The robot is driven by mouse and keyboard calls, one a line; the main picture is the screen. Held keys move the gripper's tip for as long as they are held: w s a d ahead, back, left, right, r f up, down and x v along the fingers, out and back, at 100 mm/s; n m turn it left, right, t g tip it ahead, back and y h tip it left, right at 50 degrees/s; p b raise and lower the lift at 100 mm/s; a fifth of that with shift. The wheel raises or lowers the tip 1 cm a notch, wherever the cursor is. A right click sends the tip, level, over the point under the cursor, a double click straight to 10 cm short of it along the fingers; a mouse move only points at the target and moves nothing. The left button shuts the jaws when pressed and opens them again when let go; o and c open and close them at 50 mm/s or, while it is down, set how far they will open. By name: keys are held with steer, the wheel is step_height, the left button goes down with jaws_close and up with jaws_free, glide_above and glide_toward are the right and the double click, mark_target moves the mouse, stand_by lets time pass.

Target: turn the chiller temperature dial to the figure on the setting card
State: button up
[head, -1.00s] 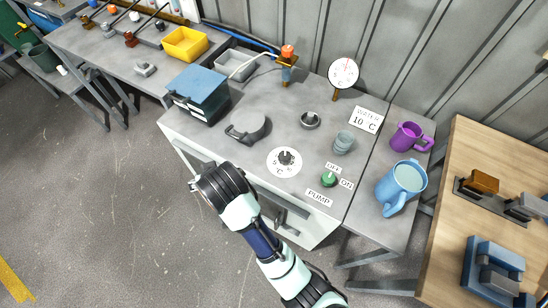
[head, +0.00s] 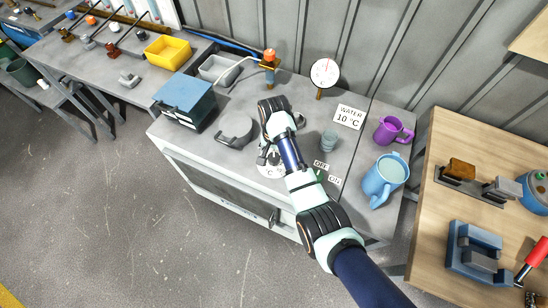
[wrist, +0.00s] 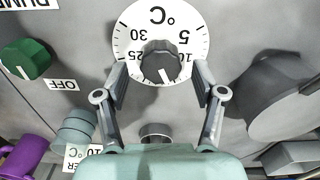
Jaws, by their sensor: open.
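The pointer aims down and slightly right, near the 10 side; the lowest figures are hidden. My gripper (wrist: 159,76) is open, with one finger on each side of the knob; I cannot tell whether they touch it. In the head view my arm partly hides the dial (head: 268,172). The setting card (head: 348,117) stands behind it and reads WATER 10 °C.
The green pump knob (wrist: 25,59) is beside the dial, with its OFF label. A round grey lidded thing (head: 236,132) lies on the other side. A gauge (head: 325,73) stands behind.

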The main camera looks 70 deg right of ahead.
step_height(320, 180, down, 2)
steer(key=c, duration=1.1)
steer(key=shift+c, duration=0.2)
steer(key=shift+r, duration=0.1)
